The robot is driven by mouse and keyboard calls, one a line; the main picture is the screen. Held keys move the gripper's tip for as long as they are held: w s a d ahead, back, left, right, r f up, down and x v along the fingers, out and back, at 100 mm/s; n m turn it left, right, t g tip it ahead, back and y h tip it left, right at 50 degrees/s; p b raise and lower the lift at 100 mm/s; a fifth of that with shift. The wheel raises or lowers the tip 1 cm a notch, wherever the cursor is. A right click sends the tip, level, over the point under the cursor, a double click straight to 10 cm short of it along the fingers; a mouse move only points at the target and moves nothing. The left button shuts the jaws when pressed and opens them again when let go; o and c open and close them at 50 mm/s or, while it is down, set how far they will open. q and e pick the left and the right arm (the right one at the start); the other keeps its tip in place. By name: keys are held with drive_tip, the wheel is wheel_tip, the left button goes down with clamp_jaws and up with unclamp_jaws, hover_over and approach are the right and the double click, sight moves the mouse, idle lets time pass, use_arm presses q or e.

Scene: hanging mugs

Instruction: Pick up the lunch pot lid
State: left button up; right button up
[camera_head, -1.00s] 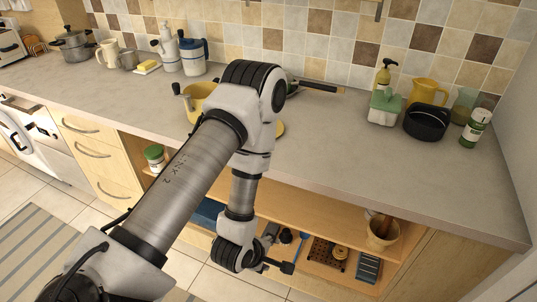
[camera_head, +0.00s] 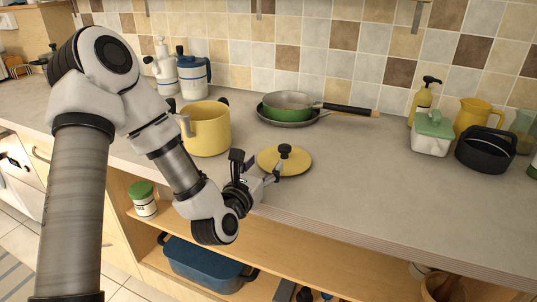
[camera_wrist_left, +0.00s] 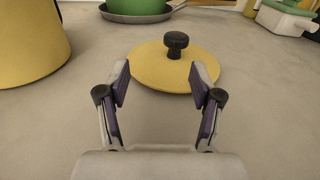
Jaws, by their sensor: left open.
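The lunch pot lid (camera_head: 284,160) is a flat yellow disc with a black knob, lying on the counter to the right of the yellow lunch pot (camera_head: 208,130). In the left wrist view the lid (camera_wrist_left: 150,66) lies just beyond my fingertips, with its knob between them in the picture. My left gripper (camera_head: 258,170) is open and empty, at the lid's near left side, low over the counter. It also shows in the left wrist view (camera_wrist_left: 160,85). The pot (camera_wrist_left: 30,45) stands to the left there. My right gripper is not in view.
A green pan (camera_head: 288,104) sits on a dark pan behind the lid. A white box with a green lid (camera_head: 432,135), a black pot (camera_head: 485,150) and a yellow pitcher (camera_head: 478,115) stand at right. The counter (camera_head: 370,180) right of the lid is clear. Open shelves lie below.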

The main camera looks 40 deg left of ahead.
sight(282, 150)
use_arm(q)
drive_tip(key=shift+w+d+r+p, duration=0.35)
drive_tip(key=shift+w+d+r, duration=0.75)
drive_tip(key=shift+d+r, duration=0.1)
drive_tip(key=w, duration=0.1)
drive_tip(key=w+a+f, duration=0.1)
drive_tip(key=w, duration=0.2)
drive_tip(key=shift+w+a+f+p, duration=0.15)
drive_tip(key=shift+w+a+p, duration=0.1)
drive_tip(key=shift+a+p, duration=0.15)
drive_tip(key=shift+d, duration=0.15)
drive_tip(key=shift+c, duration=1)
drive_tip(key=c, duration=1)
